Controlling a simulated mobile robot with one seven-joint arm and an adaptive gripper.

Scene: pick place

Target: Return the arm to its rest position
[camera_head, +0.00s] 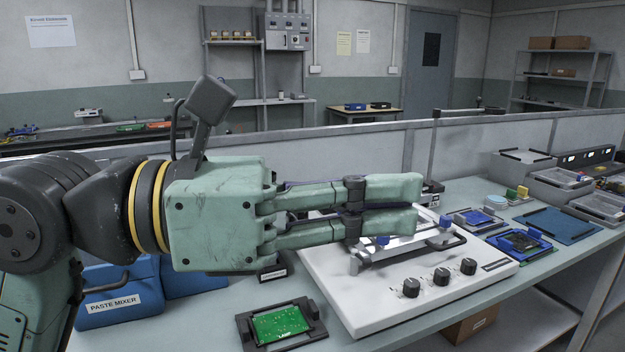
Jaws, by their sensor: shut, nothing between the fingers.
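My gripper (418,204) is at the end of my green arm, which reaches in from the left and points right. Its two green fingers lie close together, shut, with nothing held between them. In this view the fingers overlap the white machine (375,305) with black knobs, and they hide part of its metal frame. The gripper appears to be above the machine; the exact gap cannot be told.
A green circuit board (281,324) sits in a black holder in front. A blue paste mixer (120,303) stands at left, partly behind my arm. Blue trays (520,243) and grey bins (598,206) are at right. A low partition (345,150) runs behind the bench.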

